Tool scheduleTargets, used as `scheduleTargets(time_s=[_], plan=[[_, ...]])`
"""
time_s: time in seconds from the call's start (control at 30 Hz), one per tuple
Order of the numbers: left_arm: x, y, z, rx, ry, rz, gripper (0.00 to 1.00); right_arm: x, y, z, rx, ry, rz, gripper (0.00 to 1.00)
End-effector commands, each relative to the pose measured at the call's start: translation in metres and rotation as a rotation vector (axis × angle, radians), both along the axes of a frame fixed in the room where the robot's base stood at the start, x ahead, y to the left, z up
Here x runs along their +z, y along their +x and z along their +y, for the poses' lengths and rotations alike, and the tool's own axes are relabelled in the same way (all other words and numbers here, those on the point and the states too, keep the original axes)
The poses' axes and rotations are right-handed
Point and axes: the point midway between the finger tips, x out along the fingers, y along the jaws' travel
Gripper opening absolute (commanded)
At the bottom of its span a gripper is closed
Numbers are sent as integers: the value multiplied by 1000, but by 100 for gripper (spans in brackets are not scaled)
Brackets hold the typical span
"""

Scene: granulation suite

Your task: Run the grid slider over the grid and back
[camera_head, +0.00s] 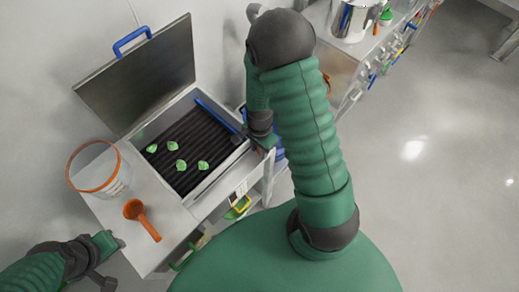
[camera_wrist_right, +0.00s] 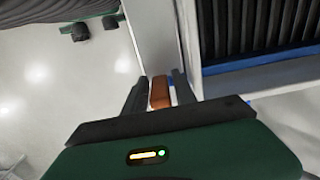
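The dark ribbed grid (camera_head: 190,150) lies in an open metal box, with several green leaf-like pieces (camera_head: 172,146) on it. A blue bar (camera_head: 218,115), apparently the slider, runs along its right side; a blue strip also edges the grid in the wrist view (camera_wrist_right: 262,58). My right gripper (camera_head: 266,146) is at the box's right front corner. In the wrist view its fingers (camera_wrist_right: 160,90) stand on either side of an orange-brown handle (camera_wrist_right: 160,93), with narrow gaps showing.
The metal lid (camera_head: 140,75) with a blue handle (camera_head: 131,40) stands raised behind the box. A clear orange-rimmed tub (camera_head: 98,168) and an orange scoop (camera_head: 141,217) are on the left bench. A steel pot (camera_head: 352,20) stands at the upper right. The right floor is clear.

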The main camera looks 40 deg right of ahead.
Motion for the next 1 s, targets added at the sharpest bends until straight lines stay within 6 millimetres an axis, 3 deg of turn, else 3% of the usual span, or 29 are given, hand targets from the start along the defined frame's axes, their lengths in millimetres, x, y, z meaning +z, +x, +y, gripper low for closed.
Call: scheduleTargets(time_s=[0.3,0.57,0.87,1.0], plan=[[0,0,0,0,0,0,36,-4,0,0,0,0,-2,31],[0,0,0,0,0,0,36,-4,0,0,0,-1,-1,0],[0,0,0,0,0,0,36,-3,1,0,0,-1,-2,0],[3,0,0,0,0,0,36,-2,1,9,2,0,-2,0]])
